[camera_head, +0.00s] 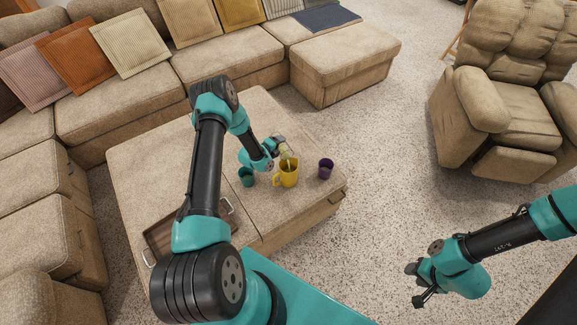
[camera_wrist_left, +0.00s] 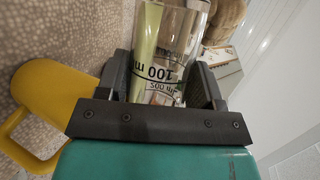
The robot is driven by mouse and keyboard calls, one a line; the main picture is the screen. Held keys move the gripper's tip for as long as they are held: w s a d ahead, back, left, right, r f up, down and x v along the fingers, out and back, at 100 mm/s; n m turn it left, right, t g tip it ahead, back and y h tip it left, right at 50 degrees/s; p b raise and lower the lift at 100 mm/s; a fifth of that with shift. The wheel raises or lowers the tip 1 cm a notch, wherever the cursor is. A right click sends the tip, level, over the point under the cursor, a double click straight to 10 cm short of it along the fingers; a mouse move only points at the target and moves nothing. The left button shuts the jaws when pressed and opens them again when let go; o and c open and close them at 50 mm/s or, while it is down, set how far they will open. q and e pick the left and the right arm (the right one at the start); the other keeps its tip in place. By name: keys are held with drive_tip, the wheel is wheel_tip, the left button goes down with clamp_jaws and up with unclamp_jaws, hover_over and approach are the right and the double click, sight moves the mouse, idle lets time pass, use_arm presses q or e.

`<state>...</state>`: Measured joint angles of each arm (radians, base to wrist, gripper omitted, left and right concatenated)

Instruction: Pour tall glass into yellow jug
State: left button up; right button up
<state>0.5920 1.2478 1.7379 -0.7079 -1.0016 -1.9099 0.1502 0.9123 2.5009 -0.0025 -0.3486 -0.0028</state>
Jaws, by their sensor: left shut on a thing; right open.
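The tall glass (camera_wrist_left: 172,50) is clear with dark measuring marks. My left gripper (camera_head: 279,148) is shut on it, with a finger on either side in the left wrist view. In the head view the tall glass (camera_head: 286,152) is tilted, its far end just above the yellow jug's mouth. Something pale green shows along the glass; I cannot tell whether it is flowing. The yellow jug (camera_head: 289,176) stands upright on the ottoman, its handle to the left; part of it shows in the left wrist view (camera_wrist_left: 50,90). My right gripper (camera_head: 420,284) is open and empty over the floor.
A teal cup (camera_head: 246,178) stands left of the jug, and a purple cup (camera_head: 325,169) stands right of it. A wooden tray (camera_head: 160,238) with metal handles lies at the ottoman's near left. The ottoman's (camera_head: 140,170) left part is clear.

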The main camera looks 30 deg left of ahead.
use_arm(q)
drive_tip(key=shift+d+t, duration=0.1)
drive_tip(key=shift+t, duration=0.2)
drive_tip(key=shift+s+d+r+m+y, duration=0.1)
drive_tip(key=shift+r+m+y, duration=0.15)
drive_tip(key=shift+m, duration=0.25)
idle(0.4)
drive_tip(key=shift+a+f+n, duration=0.2)
drive_tip(key=shift+a+n, duration=0.1)
drive_tip(key=shift+n, duration=0.1)
drive_tip(key=shift+w+a+r+n+g, duration=0.1)
drive_tip(key=shift+w+r+n+g, duration=0.1)
drive_tip(key=shift+n+g, duration=0.2)
drive_tip(key=shift+w+a+f+n+g+h, duration=0.3)
drive_tip(key=shift+a+f+n+h, duration=0.1)
drive_tip(key=shift+f+h, duration=0.25)
